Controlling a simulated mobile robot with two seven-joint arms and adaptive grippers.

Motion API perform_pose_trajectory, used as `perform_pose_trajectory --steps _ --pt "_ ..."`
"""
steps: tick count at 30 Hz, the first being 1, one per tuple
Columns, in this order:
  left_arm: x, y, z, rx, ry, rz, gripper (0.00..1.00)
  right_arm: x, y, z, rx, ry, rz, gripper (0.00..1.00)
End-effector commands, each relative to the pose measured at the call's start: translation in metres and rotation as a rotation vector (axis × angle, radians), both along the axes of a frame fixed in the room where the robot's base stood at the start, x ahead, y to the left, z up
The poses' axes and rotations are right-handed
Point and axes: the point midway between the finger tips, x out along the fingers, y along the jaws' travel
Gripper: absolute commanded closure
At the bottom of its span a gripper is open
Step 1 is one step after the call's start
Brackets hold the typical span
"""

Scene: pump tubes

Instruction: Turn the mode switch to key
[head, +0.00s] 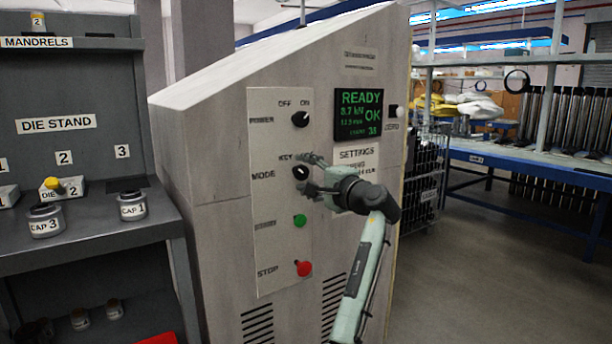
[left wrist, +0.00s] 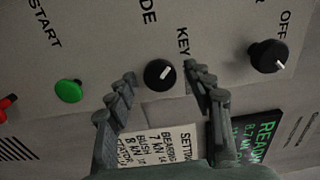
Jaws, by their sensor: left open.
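The mode switch (head: 300,172) is a round black knob with a white mark, beside the MODE label on the machine's pale control panel (head: 265,215). In the left wrist view the knob (left wrist: 157,74) lies between my left gripper's fingertips. Its white mark points right and slightly up there, below and left of straight toward the KEY label (left wrist: 183,41). My left gripper (head: 308,172) is open in front of the panel, one finger on each side of the knob in the left wrist view (left wrist: 160,80). I cannot tell whether the fingers touch it. The label opposite KEY is hidden by the gripper.
The black power knob (head: 300,119) is above; the green start button (head: 299,220) and red stop button (head: 303,268) are below. A screen (head: 358,115) reading READY is to the right. A die stand (head: 90,240) with caps stands left.

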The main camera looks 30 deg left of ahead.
Motion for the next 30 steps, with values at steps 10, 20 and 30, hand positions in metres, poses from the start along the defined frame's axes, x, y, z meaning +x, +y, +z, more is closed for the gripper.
perform_pose_trajectory --steps 10,20,30 --pt "-0.017 -0.044 0.000 -0.001 -0.001 -0.003 0.48 0.000 0.000 0.000 0.000 -0.001 0.000 1.00" --pt "-0.041 -0.100 -0.001 -0.001 0.000 -0.002 0.48 0.000 0.000 0.000 0.000 -0.001 0.000 1.00" --pt "-0.046 -0.111 0.000 0.000 -0.001 0.000 0.48 0.000 0.000 0.000 0.000 -0.001 0.000 1.00"
